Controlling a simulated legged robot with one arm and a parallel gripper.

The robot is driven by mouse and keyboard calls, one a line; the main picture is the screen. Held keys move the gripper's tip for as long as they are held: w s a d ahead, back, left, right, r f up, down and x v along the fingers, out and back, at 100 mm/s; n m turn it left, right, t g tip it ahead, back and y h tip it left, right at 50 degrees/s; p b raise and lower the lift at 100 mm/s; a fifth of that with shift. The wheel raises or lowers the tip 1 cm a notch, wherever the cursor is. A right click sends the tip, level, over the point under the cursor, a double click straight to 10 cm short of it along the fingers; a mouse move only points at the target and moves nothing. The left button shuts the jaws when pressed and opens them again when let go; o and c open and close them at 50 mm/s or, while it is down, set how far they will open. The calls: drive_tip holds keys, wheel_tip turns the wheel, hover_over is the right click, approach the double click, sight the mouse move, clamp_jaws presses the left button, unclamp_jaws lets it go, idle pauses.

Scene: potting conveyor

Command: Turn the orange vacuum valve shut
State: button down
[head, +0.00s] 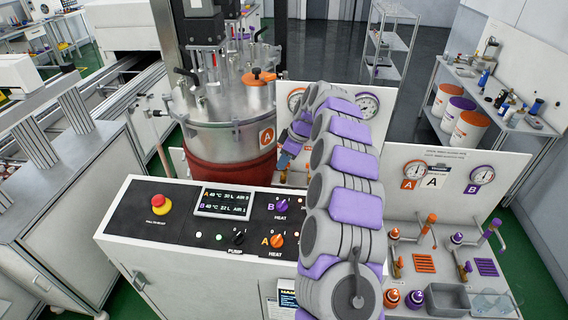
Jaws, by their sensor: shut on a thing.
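My gripper (285,160) is at the far end of my grey and purple arm, low beside the red-banded steel tank. It is small in view and partly hidden by the arm. A small orange part (283,161) shows at its fingertips, and the gripper is shut on it. It looks like the orange valve's handle, but its shape and angle are too small to tell. A round gauge (296,99) with an orange rim is on the white panel above it.
The control cabinet (130,205) with knobs and a red stop button stands in front of the tank (235,120). At right, a panel (455,200) holds gauges, orange and purple handles and a grey bin (447,300).

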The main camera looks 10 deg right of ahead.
idle(0.4)
drive_tip(key=c, duration=1)
unclamp_jaws()
drive_tip(key=shift+w, duration=0.1)
drive_tip(key=shift+d+r, duration=0.1)
drive_tip(key=shift+d+r, duration=0.15)
drive_tip(key=shift+r, duration=0.15)
drive_tip(key=shift+v, duration=1.2)
drive_tip(key=s+d, duration=0.1)
drive_tip(key=d, duration=0.2)
drive_tip(key=s+d, duration=0.2)
drive_tip(key=d, duration=0.2)
drive_tip(key=s+d, duration=0.2)
drive_tip(key=d, duration=0.1)
drive_tip(key=shift+s+d+f, duration=0.15)
drive_tip(key=shift+d+f, duration=0.05)
drive_tip(key=shift+d, duration=0.2)
